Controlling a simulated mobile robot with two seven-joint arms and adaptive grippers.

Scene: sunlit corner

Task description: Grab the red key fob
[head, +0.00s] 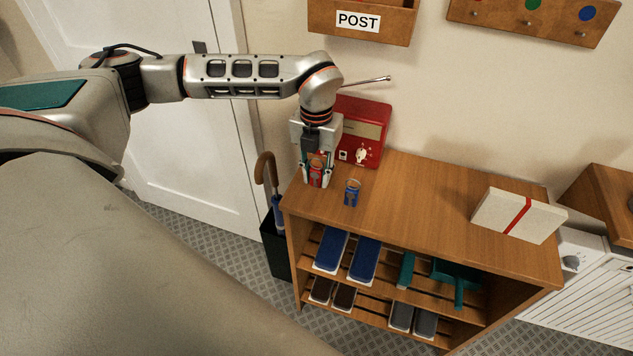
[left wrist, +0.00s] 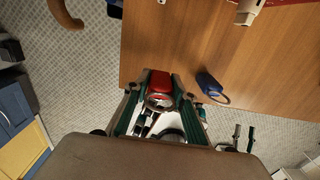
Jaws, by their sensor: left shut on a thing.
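The red key fob (head: 316,175) is between the fingers of my left gripper (head: 318,179), at the left end of the wooden cabinet top. In the left wrist view the red fob (left wrist: 159,84) and its metal ring lie between the two green-grey fingers (left wrist: 158,104), which are shut on it. I cannot tell whether the fob still touches the wood. A blue key fob (head: 352,192) with a ring lies apart, just right of the gripper; it also shows in the left wrist view (left wrist: 209,84). My right gripper is not in view.
A red box (head: 372,118) stands against the wall behind the gripper. A white box with a red ribbon (head: 518,215) lies at the right of the cabinet top (head: 420,195); the middle is clear. An umbrella stand (head: 275,250) is at the left.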

